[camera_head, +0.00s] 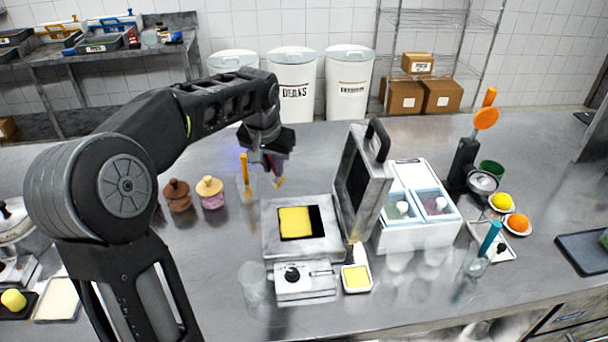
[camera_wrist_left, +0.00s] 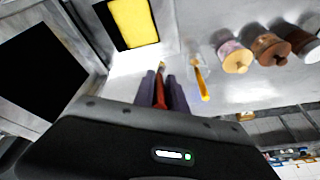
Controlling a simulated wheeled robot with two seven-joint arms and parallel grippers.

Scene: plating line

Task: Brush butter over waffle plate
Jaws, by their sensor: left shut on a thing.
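The open waffle maker (camera_head: 273,230) stands in mid-counter with its lid (camera_head: 357,190) raised. Its dark lower plate (camera_head: 316,216) is largely covered by a yellow layer (camera_head: 295,223), also in the left wrist view (camera_wrist_left: 135,22). My left gripper (camera_head: 274,163) is above the counter behind the waffle maker. In the left wrist view its fingers (camera_wrist_left: 162,88) are shut on a slim brush with a red handle (camera_wrist_left: 160,92); its yellowish tip (camera_head: 278,183) points down, apart from the plate. A small dish of yellow butter (camera_head: 356,277) sits front right of the waffle maker. My right gripper is out of view.
An orange stick (camera_head: 244,165) stands in a clear glass left of my gripper. Two lidded jars (camera_head: 211,192) are farther left. A white container box (camera_head: 416,235) stands right of the lid, and a glass (camera_head: 253,280) at the front left.

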